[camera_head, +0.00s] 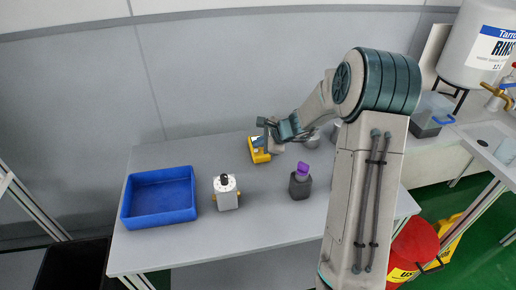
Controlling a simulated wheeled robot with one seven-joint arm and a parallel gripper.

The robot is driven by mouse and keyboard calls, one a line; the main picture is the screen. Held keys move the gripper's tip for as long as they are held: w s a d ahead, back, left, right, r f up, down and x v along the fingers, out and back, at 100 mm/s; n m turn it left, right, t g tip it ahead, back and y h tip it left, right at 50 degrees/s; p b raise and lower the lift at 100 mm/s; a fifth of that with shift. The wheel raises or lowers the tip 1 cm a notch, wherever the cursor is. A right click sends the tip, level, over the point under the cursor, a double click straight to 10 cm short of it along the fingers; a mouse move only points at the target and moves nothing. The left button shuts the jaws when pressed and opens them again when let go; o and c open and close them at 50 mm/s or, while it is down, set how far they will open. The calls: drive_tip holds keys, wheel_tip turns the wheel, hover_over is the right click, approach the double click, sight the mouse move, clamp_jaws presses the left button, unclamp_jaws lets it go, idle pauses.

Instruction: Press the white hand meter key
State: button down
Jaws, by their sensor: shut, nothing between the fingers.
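The yellow hand meter (262,157) lies at the back middle of the grey table. A pale patch shows on its upper part, but I cannot make out a separate white key. My gripper (266,139) is shut and empty. It is over the right side of the meter in this view and hides part of it. I cannot tell whether the fingertips touch the meter.
A blue tray (126,208) stands at the left of the grey table (240,246). A white device with a black knob (227,196) and a dark bottle with a purple cap (300,186) stand in front of the meter. A white rinse tank (478,45) is at the right.

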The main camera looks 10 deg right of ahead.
sight(259, 152)
drive_tip(key=shift+r, duration=0.15)
drive_tip(key=shift+r+p, duration=2.25)
drive_tip(key=shift+r, duration=0.7)
